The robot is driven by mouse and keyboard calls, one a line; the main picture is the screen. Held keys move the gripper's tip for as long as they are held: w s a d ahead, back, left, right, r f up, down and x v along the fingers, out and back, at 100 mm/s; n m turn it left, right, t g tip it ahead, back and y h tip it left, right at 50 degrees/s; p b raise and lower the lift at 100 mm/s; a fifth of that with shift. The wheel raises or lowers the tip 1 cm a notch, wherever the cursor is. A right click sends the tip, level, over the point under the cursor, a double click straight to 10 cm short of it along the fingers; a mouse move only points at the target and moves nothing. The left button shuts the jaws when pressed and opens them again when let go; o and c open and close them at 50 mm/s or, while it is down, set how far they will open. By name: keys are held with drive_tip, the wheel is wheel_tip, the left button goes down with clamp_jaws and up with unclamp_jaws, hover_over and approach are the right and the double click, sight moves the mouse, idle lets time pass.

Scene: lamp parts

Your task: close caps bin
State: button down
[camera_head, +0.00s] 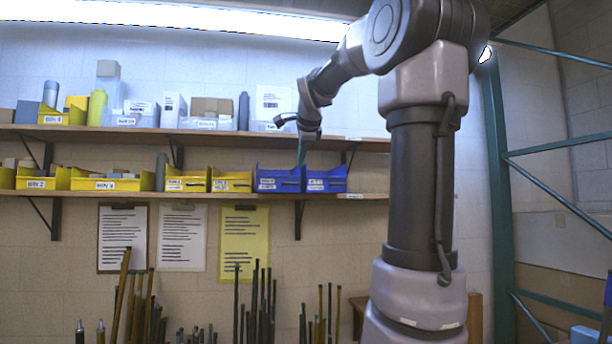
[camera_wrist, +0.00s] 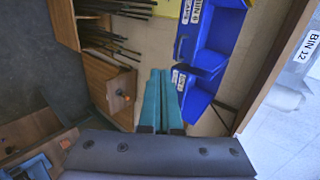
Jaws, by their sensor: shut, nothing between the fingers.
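Two blue bins, left (camera_head: 290,173) and right (camera_head: 340,173), stand side by side on the lower shelf in the head view, with white labels too small to read. Blue bins also show in the wrist view (camera_wrist: 213,62), turned sideways, with open interiors facing the camera. My gripper (camera_head: 300,163) has teal fingers and hangs down by the top of the left blue bin, near its right side; contact is unclear. In the wrist view the fingers (camera_wrist: 162,73) lie together, empty, beside a blue bin.
Several yellow bins (camera_head: 186,173) stand left of the blue ones on the lower shelf. The upper shelf (camera_head: 250,134) above holds boxes and bottles. Clipboards hang below, and upright rods (camera_head: 262,310) stand near the wall. A teal frame post (camera_head: 497,150) rises at right.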

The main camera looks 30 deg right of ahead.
drive_tip(key=shift+w+r+x, duration=0.3)
drive_tip(key=shift+r+x, duration=0.05)
drive_tip(key=shift+x, duration=1.75)
drive_tip(key=shift+w+r+x, duration=0.25)
drive_tip(key=shift+r+x, duration=0.15)
drive_tip(key=shift+x, duration=1.7)
drive_tip(key=shift+w+r+x, duration=0.3)
drive_tip(key=shift+r+x, duration=0.05)
drive_tip(key=shift+x, duration=1.8)
drive_tip(key=shift+d, duration=0.15)
